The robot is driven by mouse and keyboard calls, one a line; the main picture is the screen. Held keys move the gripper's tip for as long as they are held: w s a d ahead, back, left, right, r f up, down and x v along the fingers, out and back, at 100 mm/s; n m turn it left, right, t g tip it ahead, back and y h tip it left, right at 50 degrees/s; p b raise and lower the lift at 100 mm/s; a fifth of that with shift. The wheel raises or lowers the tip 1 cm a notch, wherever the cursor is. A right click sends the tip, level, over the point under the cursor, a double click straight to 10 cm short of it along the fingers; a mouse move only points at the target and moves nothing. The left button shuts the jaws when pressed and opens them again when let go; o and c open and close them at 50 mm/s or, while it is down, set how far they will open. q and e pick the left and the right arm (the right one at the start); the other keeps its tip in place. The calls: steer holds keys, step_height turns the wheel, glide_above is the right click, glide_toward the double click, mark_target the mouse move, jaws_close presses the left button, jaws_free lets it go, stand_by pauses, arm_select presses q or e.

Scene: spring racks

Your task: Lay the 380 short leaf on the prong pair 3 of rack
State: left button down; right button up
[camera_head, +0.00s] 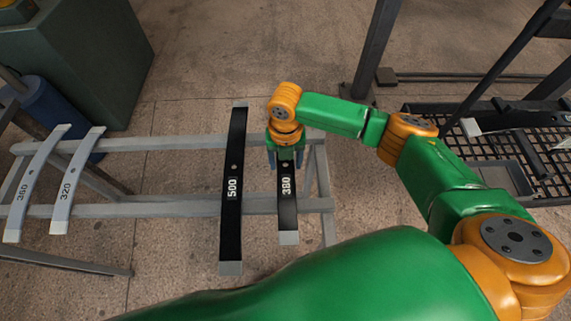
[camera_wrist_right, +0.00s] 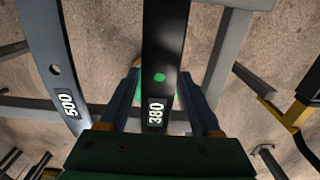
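The 380 short leaf (camera_head: 288,222) is a dark strip with a pale tip, lying across the two grey rails at the right end of the rack (camera_head: 180,143). It also shows in the right wrist view (camera_wrist_right: 172,40) with a green dot and its 380 label. My right gripper (camera_head: 286,168) is above the leaf, pointing down. Its fingers (camera_wrist_right: 160,85) straddle the leaf, one on each side, with narrow gaps visible, so it looks open. The leaf's far end is hidden behind the gripper in the head view. No prong pair can be clearly told apart. My left gripper is out of view.
A longer black 500 leaf (camera_head: 232,215) lies just left of the 380 leaf. Grey leaves 320 (camera_head: 75,180) and 360 (camera_head: 36,185) lie farther left, with bare rails between. A black mesh table (camera_head: 480,150) with a grey tray (camera_head: 503,178) stands at right.

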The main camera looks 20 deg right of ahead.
jaws_close()
steer(key=shift+r, duration=0.1)
steer(key=shift+w, duration=0.1)
steer(key=shift+r, duration=0.35)
steer(key=shift+w+r+b, duration=0.1)
steer(key=shift+r+b, duration=0.3)
steer(key=shift+r, duration=0.55)
steer(key=s+d+r, duration=1)
steer(key=shift+r+b, duration=0.15)
steer(key=shift+b, duration=0.25)
